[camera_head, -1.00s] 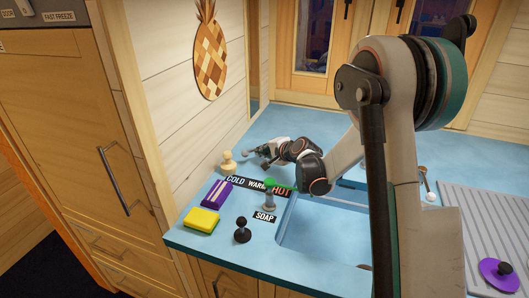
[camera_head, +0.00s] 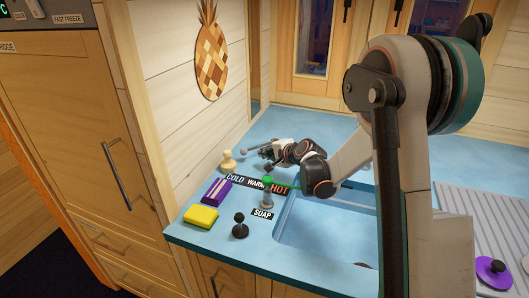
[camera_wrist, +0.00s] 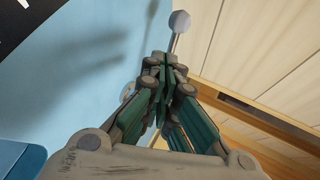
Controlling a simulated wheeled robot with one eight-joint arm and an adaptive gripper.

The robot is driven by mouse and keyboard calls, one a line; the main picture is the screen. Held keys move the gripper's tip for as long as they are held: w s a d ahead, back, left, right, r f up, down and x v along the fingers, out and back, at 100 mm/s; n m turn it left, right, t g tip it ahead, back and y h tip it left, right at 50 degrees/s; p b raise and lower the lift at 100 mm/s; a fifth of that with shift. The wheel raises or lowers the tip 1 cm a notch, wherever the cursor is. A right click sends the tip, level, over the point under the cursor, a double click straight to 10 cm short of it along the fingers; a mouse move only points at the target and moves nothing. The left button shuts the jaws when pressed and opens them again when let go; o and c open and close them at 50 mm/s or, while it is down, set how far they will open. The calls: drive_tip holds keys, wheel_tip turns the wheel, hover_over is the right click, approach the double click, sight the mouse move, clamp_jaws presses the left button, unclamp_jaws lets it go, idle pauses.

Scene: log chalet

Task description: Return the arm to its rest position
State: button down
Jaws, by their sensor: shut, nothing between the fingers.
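My arm reaches from the right of the head view over the blue counter (camera_head: 300,124) and bends down to the left. My gripper (camera_head: 268,153) is low over the back left of the counter, behind the tap labels. In the wrist view my gripper's green-padded fingers (camera_wrist: 164,64) are closed together with nothing between them. A grey rod with a pale ball end (camera_wrist: 180,21) shows just past the fingertips. I cannot tell whether they touch it.
A sink (camera_head: 325,235) lies under my forearm. A yellow sponge (camera_head: 201,217), a purple block (camera_head: 217,190), a black knob (camera_head: 240,226) and a wooden knob (camera_head: 227,160) are to its left. A ridged drainer (camera_head: 480,220) and purple lid (camera_head: 492,270) are at right. Wooden walls stand behind.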

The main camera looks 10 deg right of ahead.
drive_tip(key=s+a+r+n+g+h+p, duration=0.15)
drive_tip(key=s+r, duration=0.25)
drive_tip(key=s, duration=0.4)
drive_tip(key=s+r+n, duration=0.3)
drive_tip(key=s+r, duration=0.2)
drive_tip(key=s, duration=0.3)
drive_tip(key=s+a+r+n+g+p, duration=0.1)
drive_tip(key=s+r+n, duration=0.25)
drive_tip(key=s, duration=0.45)
drive_tip(key=s+d+n+g+h, duration=0.2)
drive_tip(key=s+n, duration=0.3)
drive_tip(key=s, duration=1.4)
drive_tip(key=shift+r+n+h, duration=0.15)
drive_tip(key=shift+n+h, duration=0.25)
drive_tip(key=shift+h, duration=0.15)
